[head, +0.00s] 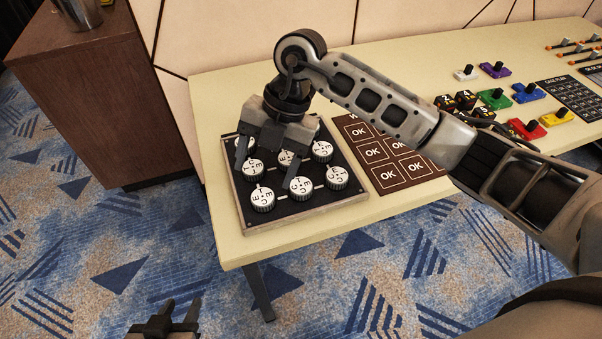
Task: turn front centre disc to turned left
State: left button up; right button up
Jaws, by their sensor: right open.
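A dark square board (248,213) with a wooden rim lies on the near left end of the table. It carries rows of white lettered discs with dark ribbed sides. The front centre disc (301,188) sits between the front left disc (262,200) and the front right disc (338,177). My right gripper (265,162) is open over the board, its fingers pointing down behind the front row. One finger reaches close to the front centre disc; I cannot tell whether they touch. The gripper hides most of the back discs. My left gripper (178,312) is open and empty at the bottom edge.
A brown panel with OK squares (402,170) lies right of the board. Coloured blocks with black knobs (495,98) and a dark keypad card (570,98) lie farther right. A brown cabinet (90,110) stands left of the table. My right arm spans the table.

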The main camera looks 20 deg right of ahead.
aim_at(301, 185)
jog(key=w+d+r+m+t+h, duration=0.1)
jog(key=w+d+r+m+h, duration=0.2)
jog(key=d, duration=0.5)
jog(key=shift+n+h, duration=0.3)
jog(key=shift+h, duration=0.3)
jog(key=f, duration=0.5)
jog(key=f+p, duration=0.1)
jog(key=f, duration=0.4)
jog(key=w+f, duration=0.1)
jog(key=f, duration=0.3)
jog(key=shift+a+f, duration=0.3)
jog(key=shift+f, duration=0.6)
pick_arm(q)
jog(key=shift+s+a+r, duration=0.1)
jog(key=shift+a+r, duration=0.15)
pick_arm(e)
jog(key=c, duration=1)
jog(key=shift+n, duration=0.3)
